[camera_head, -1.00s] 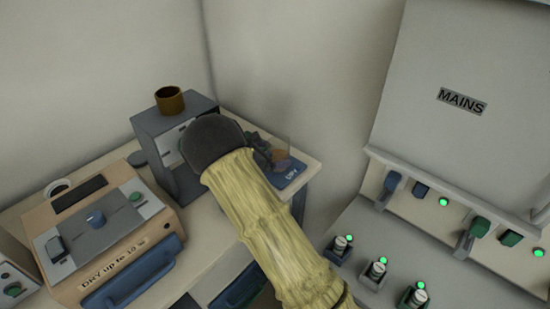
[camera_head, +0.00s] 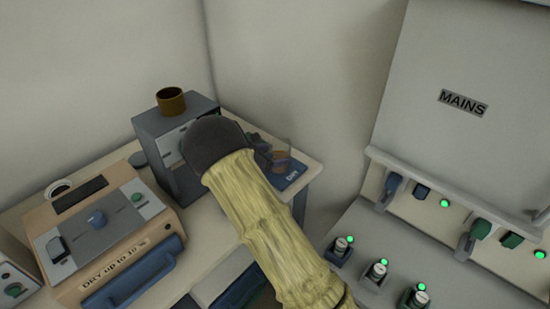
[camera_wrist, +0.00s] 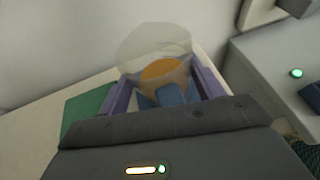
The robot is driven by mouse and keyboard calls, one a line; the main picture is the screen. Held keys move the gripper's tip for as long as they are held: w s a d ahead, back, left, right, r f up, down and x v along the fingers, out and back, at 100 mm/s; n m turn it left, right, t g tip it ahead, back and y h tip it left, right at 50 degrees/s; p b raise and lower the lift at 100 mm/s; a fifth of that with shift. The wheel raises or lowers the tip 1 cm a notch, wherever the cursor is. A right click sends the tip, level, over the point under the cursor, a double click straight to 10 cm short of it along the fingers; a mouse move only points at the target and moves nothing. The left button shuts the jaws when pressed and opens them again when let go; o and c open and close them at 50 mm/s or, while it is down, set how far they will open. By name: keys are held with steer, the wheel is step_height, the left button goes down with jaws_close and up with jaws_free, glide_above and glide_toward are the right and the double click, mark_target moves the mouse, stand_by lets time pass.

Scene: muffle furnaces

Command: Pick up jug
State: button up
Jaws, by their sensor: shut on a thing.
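The jug (camera_wrist: 153,45) is a clear vessel with orange-brown liquid in it. In the wrist view it stands between the two purple fingers of my gripper (camera_wrist: 162,82), which are shut on it. A blue part between the fingers, low in front of the liquid, may be its handle; I cannot tell. In the head view the jug (camera_head: 284,150) shows just right of my gripper (camera_head: 264,152), partly hidden by it. It is at a blue pad (camera_head: 293,178) near the bench corner; I cannot tell whether it touches the pad.
A dark grey box (camera_head: 178,185) with a brown cup (camera_head: 171,101) on top stands close left of my gripper. A tan device (camera_head: 118,240) is further left. The MAINS panel (camera_head: 440,110) with switches is at the right. A green pad (camera_wrist: 88,108) lies left of the jug.

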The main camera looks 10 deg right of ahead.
steer(key=shift+r, duration=0.1)
step_height(320, 180, up, 10)
stand_by(0.4)
steer(key=o, duration=0.8)
steer(key=c, duration=0.8)
steer(key=shift+a, duration=0.1)
